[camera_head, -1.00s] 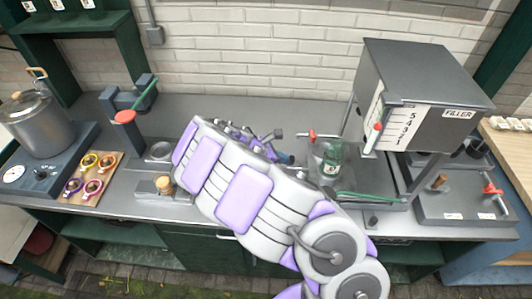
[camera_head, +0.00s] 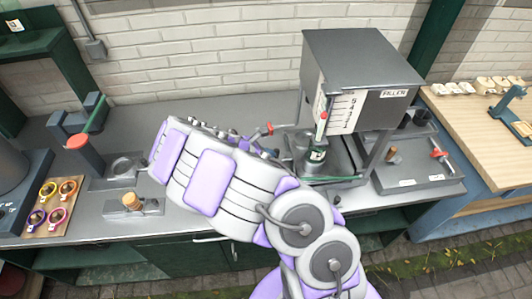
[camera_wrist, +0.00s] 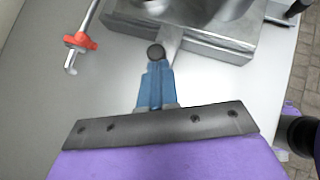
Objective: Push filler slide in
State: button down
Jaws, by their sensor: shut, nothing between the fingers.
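The grey filler (camera_head: 390,105) stands on the bench at the right of the head view, with a numbered scale and a red-tipped marker. A green-labelled jar (camera_head: 317,153) stands beneath it. In the wrist view, a metal bar (camera_wrist: 172,40) sticks out from a grey plate (camera_wrist: 225,45) towards my gripper. A round black knob (camera_wrist: 156,52) is at the bar's near end. My blue gripper (camera_wrist: 155,72) is shut and empty, its tips at the knob; whether they touch it I cannot tell. My arm mostly hides the gripper in the head view.
A red-handled metal rod (camera_wrist: 80,42) is left of my gripper in the wrist view. A red lever (camera_head: 440,155) is on the station right of the filler. A cork-topped block (camera_head: 132,203) and a board of coloured rings (camera_head: 52,205) are at left.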

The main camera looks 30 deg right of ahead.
jog(key=a+f+p+v, duration=0.1)
jog(key=p+v, duration=0.1)
jog(key=v, duration=1)
jog(key=shift+a, duration=0.35)
jog(key=shift+a+f, duration=0.1)
jog(key=shift+f, duration=0.05)
